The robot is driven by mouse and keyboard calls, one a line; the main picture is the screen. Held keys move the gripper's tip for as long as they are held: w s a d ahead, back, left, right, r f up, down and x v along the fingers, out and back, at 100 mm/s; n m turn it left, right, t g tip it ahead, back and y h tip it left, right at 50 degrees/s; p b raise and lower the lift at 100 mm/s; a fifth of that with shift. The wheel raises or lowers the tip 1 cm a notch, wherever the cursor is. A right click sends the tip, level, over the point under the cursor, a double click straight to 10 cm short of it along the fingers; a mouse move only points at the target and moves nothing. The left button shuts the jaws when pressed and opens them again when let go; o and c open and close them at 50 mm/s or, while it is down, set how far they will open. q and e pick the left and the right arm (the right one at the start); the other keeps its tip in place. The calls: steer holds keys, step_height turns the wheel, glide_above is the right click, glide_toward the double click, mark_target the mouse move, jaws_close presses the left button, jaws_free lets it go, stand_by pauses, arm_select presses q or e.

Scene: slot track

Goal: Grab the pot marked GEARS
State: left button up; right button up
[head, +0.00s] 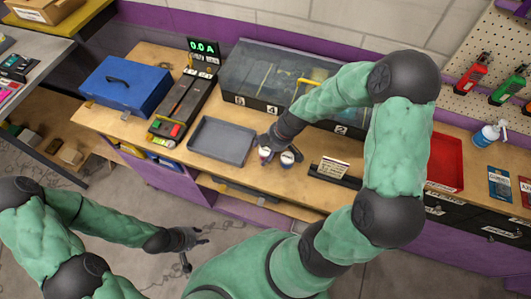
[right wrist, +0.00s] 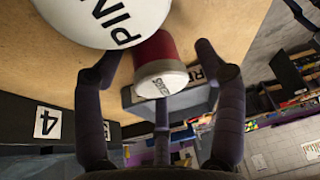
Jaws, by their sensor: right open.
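The pot (right wrist: 157,70) with a red body and white lid shows in the right wrist view; its small rotated lettering seems to read GEARS. It lies between the spread fingers of my right gripper (right wrist: 165,95), which is open and not closed on it. A second pot, its large white lid (right wrist: 108,18) lettered PIN with the rest cut off, is close beside it. In the head view, my right gripper (head: 277,140) is over two small pots (head: 289,157) on the bench. My left gripper (head: 187,247) is open and empty, low in front of the bench.
A grey tray (head: 222,140) is left of the pots, and a card holder (head: 334,168) is to their right. Numbered clear-lidded bins (head: 262,72) stand behind.

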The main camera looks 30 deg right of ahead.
steer(key=c, duration=1.1)
steer(key=shift+r, duration=0.1)
